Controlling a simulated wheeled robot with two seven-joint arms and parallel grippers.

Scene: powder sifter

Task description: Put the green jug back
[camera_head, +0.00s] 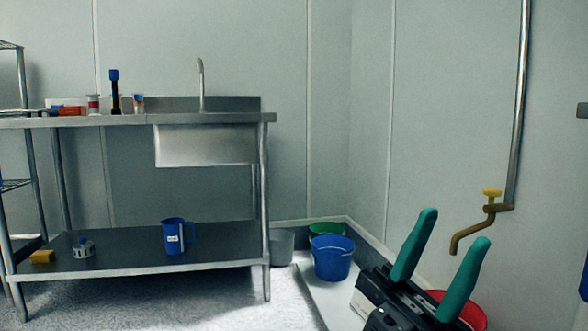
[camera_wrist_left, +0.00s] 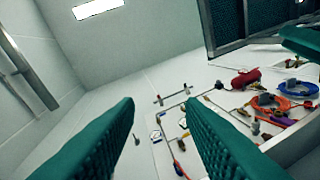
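I see no green jug in either view. A blue jug (camera_head: 174,236) with a white label and a handle on its right stands upright on the lower shelf of the steel sink table (camera_head: 215,258). My left gripper (camera_head: 456,227) is at the lower right of the head view, its two teal fingers pointing up and spread apart.
A blue bucket (camera_head: 332,262), a green bucket (camera_head: 326,230) and a grey bucket (camera_head: 282,247) stand by the corner. A red tub (camera_head: 472,314) is partly hidden behind my gripper. A brass tap (camera_head: 470,232) hangs from a wall pipe.

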